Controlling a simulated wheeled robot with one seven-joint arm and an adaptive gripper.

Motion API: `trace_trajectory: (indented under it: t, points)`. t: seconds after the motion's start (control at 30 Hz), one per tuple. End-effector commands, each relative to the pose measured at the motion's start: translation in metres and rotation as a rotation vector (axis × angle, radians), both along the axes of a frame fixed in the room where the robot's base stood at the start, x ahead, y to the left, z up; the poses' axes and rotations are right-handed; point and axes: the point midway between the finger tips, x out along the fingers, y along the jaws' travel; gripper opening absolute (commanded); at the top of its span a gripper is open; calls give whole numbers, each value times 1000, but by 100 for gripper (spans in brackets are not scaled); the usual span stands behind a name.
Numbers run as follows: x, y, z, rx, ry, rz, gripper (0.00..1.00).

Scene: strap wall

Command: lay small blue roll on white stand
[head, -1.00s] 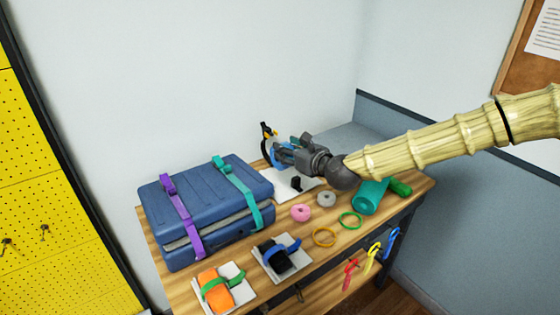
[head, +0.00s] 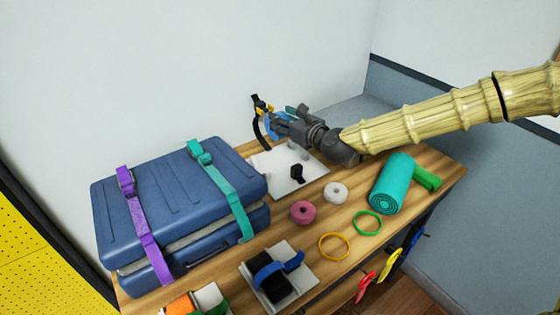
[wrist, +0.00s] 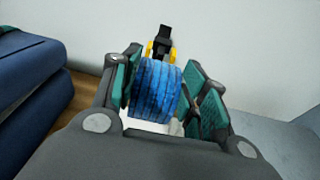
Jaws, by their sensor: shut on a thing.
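My gripper (head: 276,125) is shut on the small blue roll (wrist: 155,90), whose ribbed side shows between the teal finger pads in the wrist view. In the head view the roll (head: 270,118) is mostly hidden by the gripper. The white stand (head: 270,174) is a flat plate at the back of the table, in front of and below the gripper in the picture. A black strap with a yellow buckle (head: 260,104) rises at its far edge, and a black piece (head: 297,172) stands on it. The roll appears above the plate; the gap is unclear.
A blue suitcase (head: 165,195) with purple and teal straps stands at left. Pink (head: 303,212) and white (head: 335,192) rings, yellow and green bands, and a teal roll (head: 385,190) lie at right. Another white plate (head: 303,282) at front holds a black roll with a blue strap.

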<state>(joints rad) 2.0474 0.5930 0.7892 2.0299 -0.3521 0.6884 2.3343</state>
Motion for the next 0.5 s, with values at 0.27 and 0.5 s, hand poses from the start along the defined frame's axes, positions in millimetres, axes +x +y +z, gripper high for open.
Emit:
trace_trajectory:
  t: [0.27,0.5]
  points:
    - [0,-7,-38,-1,2,-9,12]
    - [0,-7,-61,0,0,-9,12]
